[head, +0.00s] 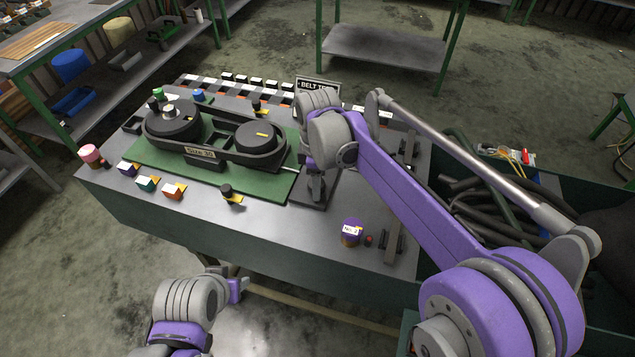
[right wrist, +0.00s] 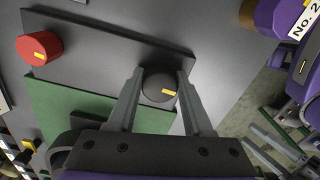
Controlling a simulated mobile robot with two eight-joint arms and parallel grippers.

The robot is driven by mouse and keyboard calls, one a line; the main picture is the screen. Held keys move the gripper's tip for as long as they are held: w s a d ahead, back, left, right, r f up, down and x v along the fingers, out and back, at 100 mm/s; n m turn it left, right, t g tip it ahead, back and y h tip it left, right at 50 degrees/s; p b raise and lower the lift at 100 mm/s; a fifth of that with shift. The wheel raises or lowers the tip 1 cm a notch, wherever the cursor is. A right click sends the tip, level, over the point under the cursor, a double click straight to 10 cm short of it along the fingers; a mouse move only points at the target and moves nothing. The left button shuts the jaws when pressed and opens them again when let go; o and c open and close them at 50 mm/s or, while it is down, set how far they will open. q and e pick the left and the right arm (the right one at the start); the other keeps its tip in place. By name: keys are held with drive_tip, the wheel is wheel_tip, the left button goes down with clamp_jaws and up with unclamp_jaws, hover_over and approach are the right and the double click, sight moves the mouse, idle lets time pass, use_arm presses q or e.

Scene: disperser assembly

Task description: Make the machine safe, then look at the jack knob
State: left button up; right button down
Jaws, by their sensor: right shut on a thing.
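The machine (head: 215,150), with two dark round pulleys in a black housing, sits on a green plate (head: 265,187). My right gripper (head: 318,195) points down at a dark panel right of the housing. In the right wrist view its fingers are shut on a dark round knob (right wrist: 159,86) with a yellow mark. A red knob (right wrist: 40,48) with a yellow mark stands on the same panel, apart from the fingers. I cannot tell which knob is the jack knob. My left gripper (head: 238,289) is low by the table's front edge, its fingers not clear.
A purple-topped container labelled No. 2 (head: 351,231) stands at the table's front right. Small coloured blocks (head: 146,184) and a pink-topped item (head: 90,154) are at the left. A belt sign (head: 317,86) and checkered strip lie behind. A green bin of dark hoses (head: 490,205) is at right.

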drive_tip(key=n, duration=0.4)
drive_tip(key=shift+w+n, duration=0.1)
drive_tip(key=shift+n, duration=0.2)
drive_tip(key=n, duration=0.3)
drive_tip(key=shift+n, duration=0.4)
drive_tip(key=n, duration=0.4)
drive_tip(key=shift+w+a, duration=0.1)
drive_tip(key=shift+n, duration=2.1)
drive_tip(key=shift+c, duration=1.5)
unclamp_jaws()
drive_tip(key=shift+r, duration=0.1)
